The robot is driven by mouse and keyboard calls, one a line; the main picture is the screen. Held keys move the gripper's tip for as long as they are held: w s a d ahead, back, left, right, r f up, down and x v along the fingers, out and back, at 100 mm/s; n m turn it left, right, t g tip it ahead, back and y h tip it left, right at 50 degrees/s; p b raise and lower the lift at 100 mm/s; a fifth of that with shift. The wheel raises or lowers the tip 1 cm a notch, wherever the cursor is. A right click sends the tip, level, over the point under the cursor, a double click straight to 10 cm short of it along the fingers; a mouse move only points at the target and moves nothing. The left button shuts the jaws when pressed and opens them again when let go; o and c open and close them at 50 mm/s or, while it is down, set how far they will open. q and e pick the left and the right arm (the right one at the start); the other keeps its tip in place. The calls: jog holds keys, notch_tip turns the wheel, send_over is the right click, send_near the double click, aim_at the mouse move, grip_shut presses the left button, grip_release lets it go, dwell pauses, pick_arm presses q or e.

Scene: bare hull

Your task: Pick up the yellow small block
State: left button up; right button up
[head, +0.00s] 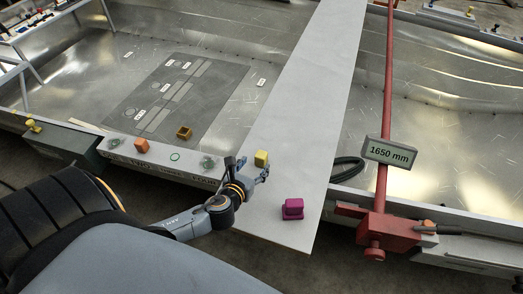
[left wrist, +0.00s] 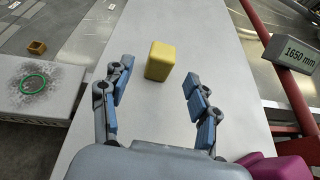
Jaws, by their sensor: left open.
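The yellow small block (head: 261,158) stands on the long grey-white plank (head: 318,75), near the plank's left edge. In the left wrist view the yellow block (left wrist: 160,60) stands upright just beyond and between the fingertips. My left gripper (head: 255,172) comes in from the left, close beside the block. Its fingers are spread open and empty in the left wrist view (left wrist: 157,80), and neither finger appears to touch the block. My right gripper is not in view.
A magenta block (head: 292,209) sits on the plank, nearer and to the right. An orange block (head: 142,145) is on the ledge at left, and a brown open box (head: 184,132) lies beyond it. A red bar with a "1650 mm" sign (head: 390,152) stands right of the plank.

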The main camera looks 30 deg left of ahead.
aim_at(259, 160)
pick_arm(q)
jog(key=shift+w+a+f, duration=0.1)
jog(key=shift+w+f, duration=0.15)
jog(key=shift+w, duration=0.3)
jog(key=shift+w+a+f, duration=0.1)
jog(key=shift+w+f, duration=0.1)
jog(key=shift+w, duration=0.3)
jog(key=x, duration=0.4)
jog(key=shift+w+f, duration=0.2)
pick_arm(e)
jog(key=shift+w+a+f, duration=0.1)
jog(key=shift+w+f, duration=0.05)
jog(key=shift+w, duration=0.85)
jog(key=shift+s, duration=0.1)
pick_arm(q)
jog(key=c, duration=1.3)
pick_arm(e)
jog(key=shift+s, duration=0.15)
pick_arm(q)
jog(key=shift+o, duration=0.2)
jog(key=shift+r, duration=0.15)
